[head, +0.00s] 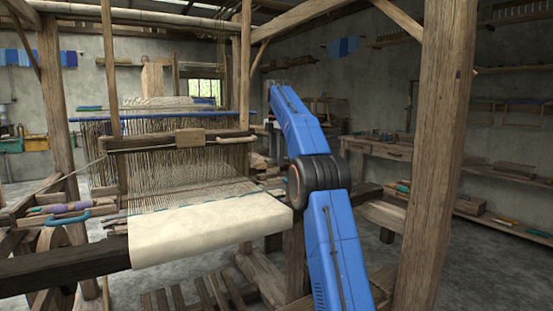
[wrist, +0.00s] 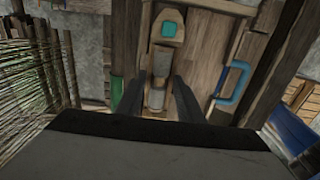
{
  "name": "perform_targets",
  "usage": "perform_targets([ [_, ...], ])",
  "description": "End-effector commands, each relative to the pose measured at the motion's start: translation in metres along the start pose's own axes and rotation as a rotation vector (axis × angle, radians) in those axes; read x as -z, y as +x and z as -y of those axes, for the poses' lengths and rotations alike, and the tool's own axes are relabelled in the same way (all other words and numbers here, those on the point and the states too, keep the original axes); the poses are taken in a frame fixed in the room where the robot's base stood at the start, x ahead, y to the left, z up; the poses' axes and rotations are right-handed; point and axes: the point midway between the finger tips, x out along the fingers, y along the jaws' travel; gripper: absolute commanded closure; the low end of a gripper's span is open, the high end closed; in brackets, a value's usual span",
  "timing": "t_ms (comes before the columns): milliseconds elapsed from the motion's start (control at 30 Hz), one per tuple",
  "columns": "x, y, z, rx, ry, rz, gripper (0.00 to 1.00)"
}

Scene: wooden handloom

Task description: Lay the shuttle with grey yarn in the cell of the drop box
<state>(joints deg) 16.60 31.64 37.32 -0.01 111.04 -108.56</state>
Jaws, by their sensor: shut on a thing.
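In the wrist view my gripper (wrist: 157,84) has its dark fingers on both sides of a narrow wooden shuttle with grey yarn (wrist: 157,97) and is shut on it. The shuttle points away from the palm, and its near end is hidden by the gripper body. In the head view my blue arm reaches up beside the loom, and the gripper and held shuttle do not show.
A blue handle (wrist: 232,80) is right of the fingers, and a green piece (wrist: 116,91) is at left. Warp threads (wrist: 35,75) fill the left edge. In the head view, the cloth roll (head: 210,232) and a thick post (head: 437,150) flank my arm. A purple item (head: 70,207) lies at left.

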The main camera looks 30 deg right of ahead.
Motion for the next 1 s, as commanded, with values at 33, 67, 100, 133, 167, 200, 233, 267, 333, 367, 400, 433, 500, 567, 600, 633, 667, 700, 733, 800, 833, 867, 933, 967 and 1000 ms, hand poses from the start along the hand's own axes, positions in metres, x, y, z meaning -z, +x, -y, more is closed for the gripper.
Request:
perform_targets([
  [33,0.000,0.000,0.000,0.000,0.000,0.000,0.91],
  [67,0.000,0.000,0.000,0.000,0.000,0.000,0.91],
  [100,0.000,0.000,0.000,0.000,0.000,0.000,0.91],
  [133,0.000,0.001,0.000,0.000,0.000,0.000,0.91],
  [167,0.000,0.002,0.000,0.000,0.000,0.000,0.91],
  [200,0.000,0.003,0.000,0.000,0.000,0.000,0.91],
  [233,0.000,0.004,0.001,0.001,0.000,0.000,0.91],
  [267,0.000,0.006,0.000,0.001,0.000,0.000,0.91],
  [333,0.000,0.009,0.000,0.000,0.000,0.000,0.91],
  [367,0.000,0.011,0.000,0.001,0.000,0.000,0.91],
  [400,0.000,0.013,0.000,0.002,0.000,0.000,0.91],
  [433,0.000,0.015,0.000,0.001,0.000,0.000,0.91],
  [500,0.000,0.018,0.000,0.000,0.000,0.000,0.91],
  [567,0.000,0.021,0.000,0.001,0.000,0.000,0.91],
  [600,0.000,0.022,0.001,0.000,0.000,0.000,0.91],
  [633,0.000,0.024,0.001,0.000,0.000,0.000,0.91],
  [667,0.000,0.025,0.001,0.000,0.000,0.000,0.91],
  [700,0.000,0.027,0.000,0.000,0.000,0.000,0.91],
  [733,0.000,0.028,0.000,0.000,0.000,0.000,0.91],
  [800,0.000,0.030,0.000,0.000,0.000,0.000,0.91],
  [833,0.000,0.031,0.000,0.000,0.000,0.000,0.91],
  [867,0.000,0.031,0.000,0.000,0.000,0.000,0.91],
  [933,0.000,0.032,0.000,0.000,0.000,0.000,0.91],
  [967,0.000,0.032,0.000,0.000,0.000,0.000,0.91],
  [1000,0.000,0.032,0.000,0.000,0.000,0.000,0.91],
])
